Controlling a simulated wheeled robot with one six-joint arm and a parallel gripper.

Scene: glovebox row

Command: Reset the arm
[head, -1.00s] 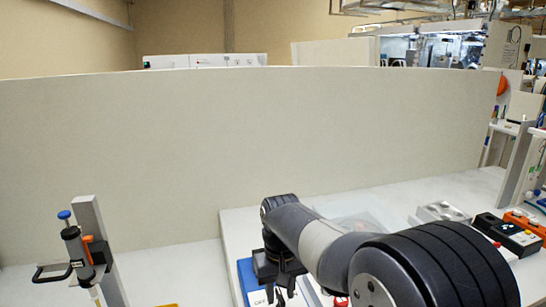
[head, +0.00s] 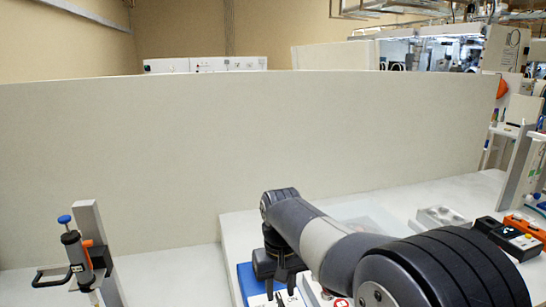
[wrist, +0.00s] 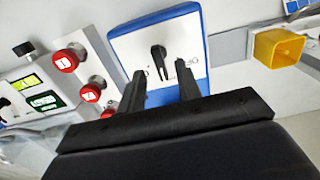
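My gripper (wrist: 160,80) has its two black fingers apart with nothing between them. It hangs over a white panel with a blue border (wrist: 200,30). A black knob (wrist: 158,60) on that panel shows between the fingertips, apparently beyond them. In the head view my gripper (head: 278,288) is small and dark below my arm's wrist, close to the blue edge of the panel (head: 246,280). My arm hides much of the bench there.
Red buttons (wrist: 64,60) on a grey box lie left in the wrist view, a yellow cup-like part (wrist: 278,48) right. A pipette on a stand (head: 78,255) is at left. A tall pale partition (head: 230,150) stands behind. Black and orange devices (head: 508,238) lie at right.

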